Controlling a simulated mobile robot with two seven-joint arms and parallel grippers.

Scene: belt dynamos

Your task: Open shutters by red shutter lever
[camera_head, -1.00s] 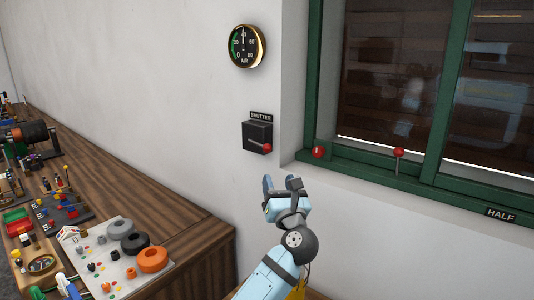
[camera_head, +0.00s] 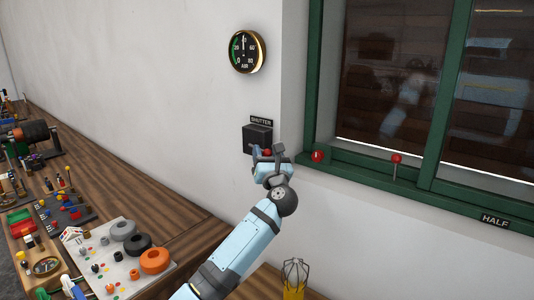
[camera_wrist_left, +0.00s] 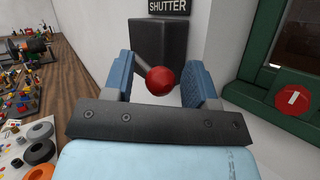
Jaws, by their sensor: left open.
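The shutter lever is a dark box (camera_head: 257,136) on the white wall under a SHUTTER label, with a red ball knob (camera_wrist_left: 160,80) on its arm. My left gripper (camera_head: 267,152) is raised at the box. In the left wrist view its blue fingers are open, one on each side of the red knob, with a gap showing on both sides. In the head view the gripper hides much of the knob and lever arm. Dark slatted shutters (camera_head: 385,85) are down behind the green-framed window, with a bright strip of light along the bottom. My right gripper is not seen.
A round air gauge (camera_head: 247,49) hangs above the box. A red knob (camera_head: 318,156) and a red-topped lever (camera_head: 396,160) sit on the green window frame, close on the right. A wooden bench (camera_head: 135,190) with many small parts stands at left.

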